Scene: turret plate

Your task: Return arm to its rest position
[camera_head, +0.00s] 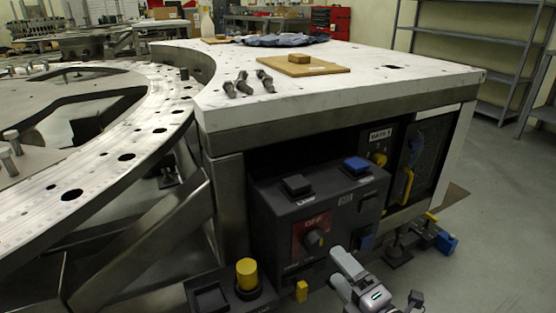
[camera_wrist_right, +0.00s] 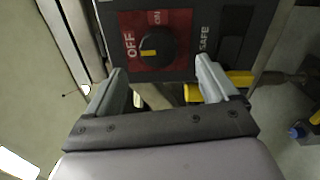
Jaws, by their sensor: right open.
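My right gripper (camera_head: 337,268) is in the lower right of the head view, in front of the dark control box (camera_head: 272,212). It is open, with nothing between its fingers. In the right wrist view the open fingers (camera_wrist_right: 160,70) point at the black rotary knob (camera_wrist_right: 148,46) on its red OFF/ON plate (camera_wrist_right: 182,22). The knob sits ahead of the fingertips, apart from them, with its yellow mark toward the OFF side. The knob (camera_head: 314,238) also shows in the head view, left of the gripper. My left gripper is out of view.
Above the box is a white worktop (camera_head: 350,65) with dark bolts (camera_head: 244,83) and a wooden board (camera_head: 305,66). A yellow button (camera_head: 247,273) stands at lower left of the box. The curved turret plate (camera_head: 95,165) is left.

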